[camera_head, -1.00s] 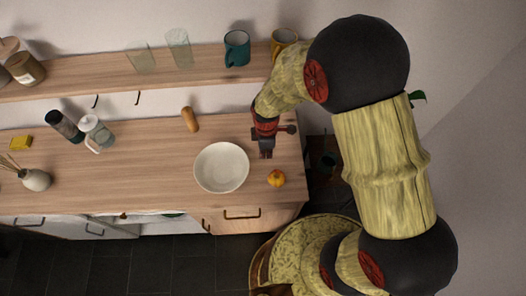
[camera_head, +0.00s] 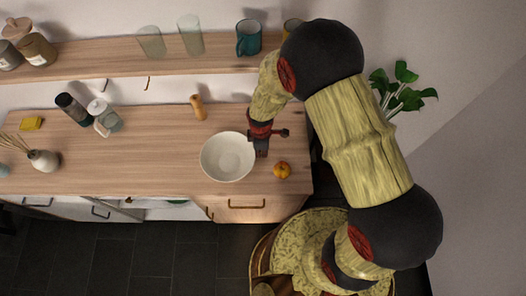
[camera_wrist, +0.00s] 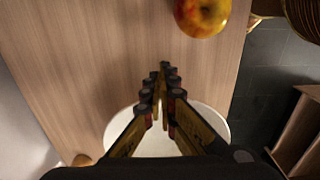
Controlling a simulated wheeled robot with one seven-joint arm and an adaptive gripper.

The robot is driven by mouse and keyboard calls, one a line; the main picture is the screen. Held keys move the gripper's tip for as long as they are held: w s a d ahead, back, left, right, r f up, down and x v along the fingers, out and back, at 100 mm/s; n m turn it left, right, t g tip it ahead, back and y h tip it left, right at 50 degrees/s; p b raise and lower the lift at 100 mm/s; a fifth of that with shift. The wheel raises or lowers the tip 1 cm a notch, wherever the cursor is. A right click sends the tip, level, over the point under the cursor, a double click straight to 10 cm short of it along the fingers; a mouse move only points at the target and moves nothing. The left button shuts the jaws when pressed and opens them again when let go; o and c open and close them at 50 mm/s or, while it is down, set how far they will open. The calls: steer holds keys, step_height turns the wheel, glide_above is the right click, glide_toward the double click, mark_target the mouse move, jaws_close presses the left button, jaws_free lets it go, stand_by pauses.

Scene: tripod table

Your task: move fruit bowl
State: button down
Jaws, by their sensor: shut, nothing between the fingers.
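A white bowl (camera_head: 228,157) stands upright and empty on the wooden counter, near its right end. In the wrist view the bowl (camera_wrist: 208,118) lies at the bottom, partly hidden behind the fingers. My gripper (camera_head: 262,150) is shut and empty, pointing down at the right rim of the bowl; I cannot tell whether it touches the rim. Its fingertips (camera_wrist: 164,68) meet in the wrist view. An orange-yellow fruit (camera_head: 282,170) sits on the counter to the right of the bowl, apart from it; it looks red and yellow in the wrist view (camera_wrist: 203,14).
A shelf (camera_head: 130,73) with cups runs above. The counter left of the bowl is clear.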

steer(key=a+b, duration=0.1)
steer(key=a, duration=0.8)
steer(key=w+a+b, duration=0.1)
steer(key=a+b, duration=0.1)
steer(key=a, duration=0.8)
steer(key=w+a+b, duration=0.1)
steer(key=a+b, duration=0.1)
steer(key=a, duration=0.8)
steer(key=shift+w+a, duration=0.15)
steer(key=shift+a, duration=0.05)
